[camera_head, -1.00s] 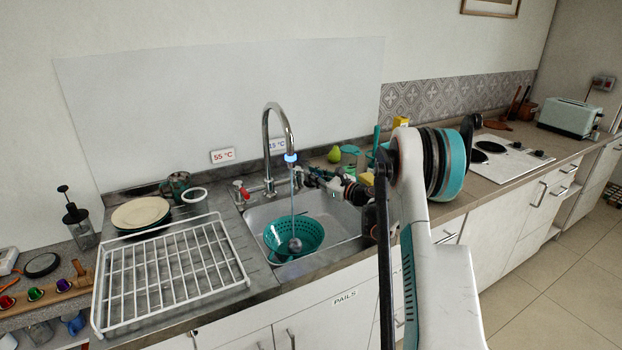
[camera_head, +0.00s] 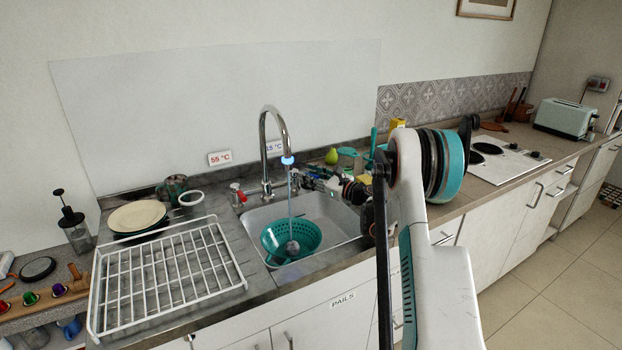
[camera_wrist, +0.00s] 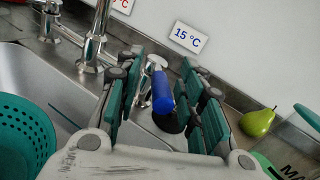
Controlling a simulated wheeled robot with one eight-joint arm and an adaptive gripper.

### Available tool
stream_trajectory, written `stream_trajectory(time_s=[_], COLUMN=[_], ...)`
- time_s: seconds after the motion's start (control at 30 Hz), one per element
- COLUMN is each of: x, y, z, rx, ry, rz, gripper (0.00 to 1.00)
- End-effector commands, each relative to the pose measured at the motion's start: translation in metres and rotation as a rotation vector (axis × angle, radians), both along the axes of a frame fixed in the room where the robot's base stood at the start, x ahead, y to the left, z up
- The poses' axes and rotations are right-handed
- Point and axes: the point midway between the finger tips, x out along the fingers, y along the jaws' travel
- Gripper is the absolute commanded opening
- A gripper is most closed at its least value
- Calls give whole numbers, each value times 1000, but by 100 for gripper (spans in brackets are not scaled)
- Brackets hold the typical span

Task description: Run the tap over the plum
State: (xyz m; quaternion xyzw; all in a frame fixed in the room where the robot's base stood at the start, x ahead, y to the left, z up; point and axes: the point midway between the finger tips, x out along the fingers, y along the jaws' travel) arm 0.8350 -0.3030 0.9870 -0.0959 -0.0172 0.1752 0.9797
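The tap (camera_head: 272,150) is a tall chrome gooseneck with a lit blue ring at its spout. A thin stream of water falls from it into the teal colander (camera_head: 270,245) in the sink. The plum (camera_head: 291,247), a small dark round thing, lies in the colander under the stream. My gripper (camera_wrist: 162,78) is behind the sink, right of the spout, and also shows in the head view (camera_head: 306,180). Its fingers are apart on either side of the blue tap handle (camera_wrist: 162,93), with gaps visible. The red handle (camera_head: 238,194) is left of the spout.
A green pear (camera_wrist: 257,122) and a clear container (camera_wrist: 298,140) stand right of my gripper. A white dish rack (camera_head: 165,275) and plates (camera_head: 137,216) are left of the sink. The hob (camera_head: 495,157) is farther right. A 15 °C sign (camera_wrist: 188,37) is on the wall.

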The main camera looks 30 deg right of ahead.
Motion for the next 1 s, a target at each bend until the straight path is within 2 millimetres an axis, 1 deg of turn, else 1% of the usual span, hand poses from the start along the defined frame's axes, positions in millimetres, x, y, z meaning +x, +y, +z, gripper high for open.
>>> stream_trajectory(time_s=[0.3, 0.4, 0.5, 0.67, 1.0], x=[0, 0, 0, 0, 1], y=[0, 0, 0, 0, 0], z=[57, 72, 83, 92, 92], rx=[0, 1, 1, 1, 1], ry=[0, 0, 0, 0, 0], rz=[0, 0, 0, 0, 0], gripper=[36, 36, 36, 36, 36])
